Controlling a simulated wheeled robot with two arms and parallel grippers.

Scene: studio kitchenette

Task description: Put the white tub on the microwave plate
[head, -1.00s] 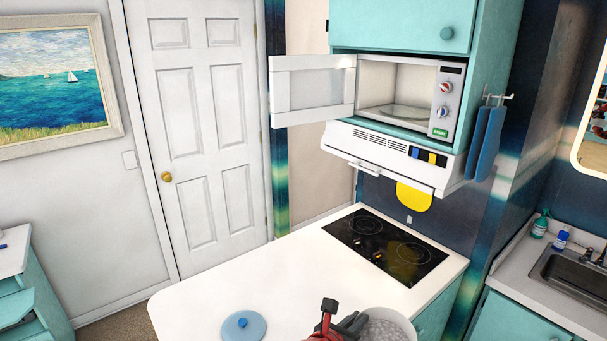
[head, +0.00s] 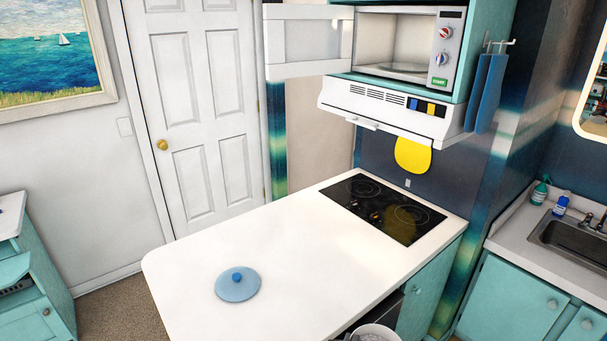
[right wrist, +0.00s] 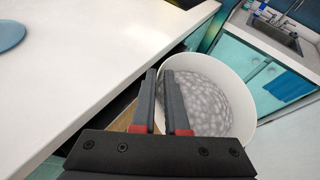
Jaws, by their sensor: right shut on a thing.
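The white tub (right wrist: 243,108) is round, with a speckled grey inside; I cannot tell whether that is contents. My right gripper (right wrist: 167,72) is shut on the near side of its rim in the right wrist view. Only the tub's top (head: 376,332) shows at the bottom edge of the head view, beside the white counter's front edge. The microwave (head: 448,50) is at the top, with its door (head: 308,42) swung open to the left. Its plate (head: 402,67) is partly visible inside, with nothing seen on it. My left gripper is not in view.
The white counter (head: 220,245) holds a blue lid (head: 237,285) and a black cooktop (head: 383,208). A range hood (head: 380,108) hangs below the microwave. A yellow item (head: 412,155) and blue towels (head: 487,93) hang nearby. A sink (head: 570,240) is at right.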

